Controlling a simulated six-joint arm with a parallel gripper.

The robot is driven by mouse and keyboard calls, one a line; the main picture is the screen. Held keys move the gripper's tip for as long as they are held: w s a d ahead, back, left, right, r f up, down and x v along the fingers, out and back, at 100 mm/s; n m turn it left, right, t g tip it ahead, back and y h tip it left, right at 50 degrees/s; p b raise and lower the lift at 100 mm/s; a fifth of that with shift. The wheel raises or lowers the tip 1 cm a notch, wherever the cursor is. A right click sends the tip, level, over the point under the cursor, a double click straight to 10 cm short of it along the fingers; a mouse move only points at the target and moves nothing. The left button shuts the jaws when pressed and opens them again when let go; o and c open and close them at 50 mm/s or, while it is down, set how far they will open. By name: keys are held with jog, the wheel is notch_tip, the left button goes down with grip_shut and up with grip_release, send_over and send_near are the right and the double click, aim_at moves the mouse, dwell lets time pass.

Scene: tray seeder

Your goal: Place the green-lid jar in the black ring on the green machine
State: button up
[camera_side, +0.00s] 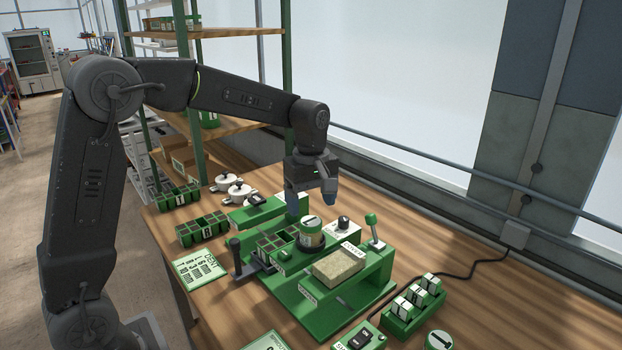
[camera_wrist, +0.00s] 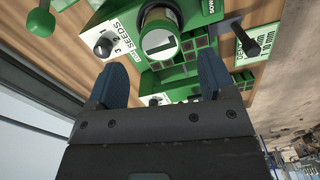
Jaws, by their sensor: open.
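The green-lid jar (camera_side: 311,231) stands upright on the green machine (camera_side: 330,316), with a white label on its lid. A dark rim, seemingly the black ring (camera_side: 310,247), shows around its foot; I cannot tell how fully it is seated. The jar's lid (camera_wrist: 160,42) also shows in the wrist view, just beyond the fingertips. My gripper (camera_side: 311,200) is open and empty above the jar, its blue fingers apart and clear of it. It also shows in the wrist view (camera_wrist: 162,70).
A tan block (camera_side: 339,267) lies on the machine in front of the jar. A green-knobbed lever (camera_side: 372,228) stands to the right. Seed trays (camera_side: 202,231), white pots (camera_side: 238,190) and a labelled green rack (camera_side: 413,304) surround the machine. Wooden shelves stand behind.

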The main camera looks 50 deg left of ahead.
aim_at(311, 222)
notch_tip(311, 222, up, 6)
jog(key=s+d+r+m+t, duration=0.1)
jog(key=s+d+m+t, duration=0.1)
jog(key=s+m, duration=0.3)
jog(key=s+d+r+m+t, duration=0.1)
jog(key=s+r+m, duration=0.15)
jog(key=s, duration=0.45)
jog(key=s+d+f+m+t, duration=0.1)
jog(key=s+f+m+t, duration=0.1)
jog(key=s+f+m, duration=0.3)
jog(key=s+m, duration=0.3)
jog(key=s, duration=0.2)
jog(key=shift+s+d+f+t, duration=0.2)
jog(key=shift+s+d+t, duration=0.1)
jog(key=shift+s+d, duration=0.1)
jog(key=shift+w, duration=0.1)
dwell(0.6)
